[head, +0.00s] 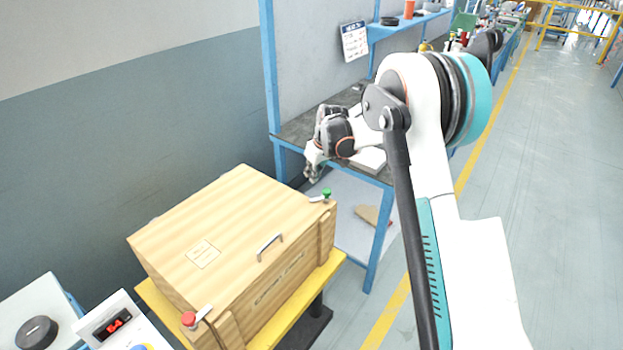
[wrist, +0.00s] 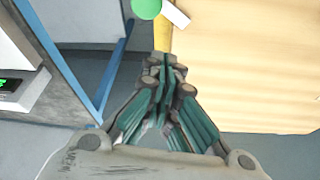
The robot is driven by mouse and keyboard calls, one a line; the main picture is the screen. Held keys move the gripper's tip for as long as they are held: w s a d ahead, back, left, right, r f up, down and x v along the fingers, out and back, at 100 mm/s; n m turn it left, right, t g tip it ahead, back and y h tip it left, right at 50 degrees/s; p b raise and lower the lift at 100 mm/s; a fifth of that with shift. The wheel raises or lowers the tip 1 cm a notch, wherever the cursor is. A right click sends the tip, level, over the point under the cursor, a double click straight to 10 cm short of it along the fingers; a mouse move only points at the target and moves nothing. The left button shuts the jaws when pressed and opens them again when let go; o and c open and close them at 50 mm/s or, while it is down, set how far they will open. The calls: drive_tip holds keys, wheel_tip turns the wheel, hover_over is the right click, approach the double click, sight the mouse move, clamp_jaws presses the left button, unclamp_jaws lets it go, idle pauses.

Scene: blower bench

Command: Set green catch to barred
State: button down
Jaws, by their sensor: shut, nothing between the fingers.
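A wooden crate (head: 215,215) with a closed lid stands on a yellow stand. The green catch (head: 326,194) is at the crate's far right corner, a green knob on a light metal lever that lies toward the left in the head view. In the wrist view the green knob (wrist: 146,8) is at the top edge, partly cut off, with its pale lever (wrist: 175,14) to its right. My gripper (head: 311,174) is just beyond and above the catch, apart from it. In the wrist view its fingers (wrist: 163,62) are closed together and empty.
A red-knobbed catch (head: 189,319) is at the crate's near corner, and a metal handle (head: 269,246) is on the lid. A blue-framed workbench (head: 375,175) stands close behind my gripper. A control box (head: 120,325) is at the lower left. The floor at right is clear.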

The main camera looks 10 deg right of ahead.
drive_tip(key=shift+p+v, duration=0.3)
drive_tip(key=shift+v, duration=1.15)
drive_tip(key=shift+s, duration=0.1)
